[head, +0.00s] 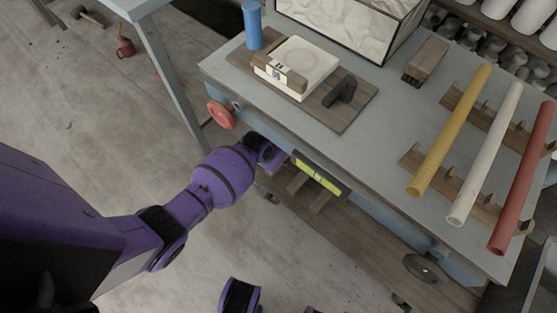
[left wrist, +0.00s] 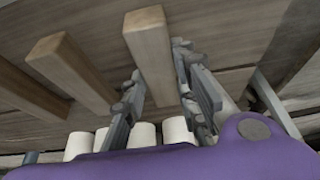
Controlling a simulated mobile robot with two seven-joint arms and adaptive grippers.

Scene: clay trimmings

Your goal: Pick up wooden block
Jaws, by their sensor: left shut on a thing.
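In the left wrist view a pale wooden block (left wrist: 150,55), long and square-ended, stands between the two fingers of my left gripper (left wrist: 165,105). The fingers are shut on it, one on each side. It sits against a darker wooden board. In the head view my left arm reaches to the front edge of the workbench, and its fingers are hidden there. Wooden bars (head: 297,182) show below that edge, beside my wrist; I cannot tell which is the held one. My right gripper is not in view.
Two more wooden blocks (left wrist: 70,70) lie left of the held one, with white cylinders (left wrist: 140,135) beyond. The workbench (head: 375,150) carries a board with a white slab (head: 310,55), a blue cylinder (head: 252,25), and yellow, white and red tubes (head: 450,130). A red knob (head: 220,114) protrudes near my wrist.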

